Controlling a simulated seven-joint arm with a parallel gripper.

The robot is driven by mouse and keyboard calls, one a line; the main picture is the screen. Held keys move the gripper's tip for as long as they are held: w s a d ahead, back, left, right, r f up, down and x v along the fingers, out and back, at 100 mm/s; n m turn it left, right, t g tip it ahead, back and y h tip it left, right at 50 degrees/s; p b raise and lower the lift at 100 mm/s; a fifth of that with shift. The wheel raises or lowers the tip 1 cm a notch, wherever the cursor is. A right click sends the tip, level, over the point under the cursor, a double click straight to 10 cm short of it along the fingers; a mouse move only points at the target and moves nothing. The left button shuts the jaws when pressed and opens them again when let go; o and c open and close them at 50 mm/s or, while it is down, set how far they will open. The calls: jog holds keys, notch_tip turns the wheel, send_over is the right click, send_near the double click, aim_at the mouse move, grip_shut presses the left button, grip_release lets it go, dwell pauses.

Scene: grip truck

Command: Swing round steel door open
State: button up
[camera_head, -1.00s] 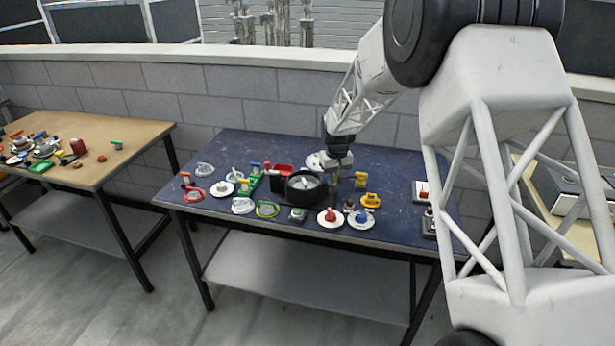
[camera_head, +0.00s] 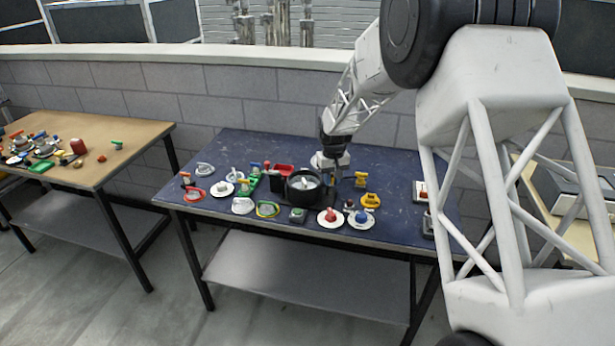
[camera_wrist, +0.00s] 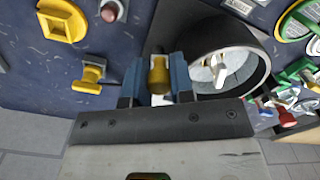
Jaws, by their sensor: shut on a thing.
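A black round housing (camera_head: 292,193) stands on the blue table, with a light steel-grey round face (camera_head: 306,182) inside its rim. In the wrist view the housing (camera_wrist: 252,38) is just right of my fingers, and a pale bar-shaped handle (camera_wrist: 219,71) sticks out from the round face (camera_wrist: 238,82). My gripper (camera_wrist: 159,78) also shows in the head view (camera_head: 333,175), low at the right side of the housing. Its blue fingers are shut on a brass-yellow knob (camera_wrist: 159,72). How the knob joins the round face is hidden.
A yellow handle piece (camera_wrist: 90,75) and a larger yellow piece (camera_wrist: 62,20) lie left of my fingers in the wrist view. Several coloured knobs and dials crowd the blue table (camera_head: 385,185). A red bin (camera_head: 284,169) stands behind the housing. The table's back right is clear.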

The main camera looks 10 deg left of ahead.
jog(key=shift+o, duration=0.4)
jog(key=shift+s+a, duration=0.1)
jog(key=shift+a, duration=0.35)
jog(key=o, duration=0.5)
jog(key=shift+r, duration=4)
jog(key=shift+d, duration=0.1)
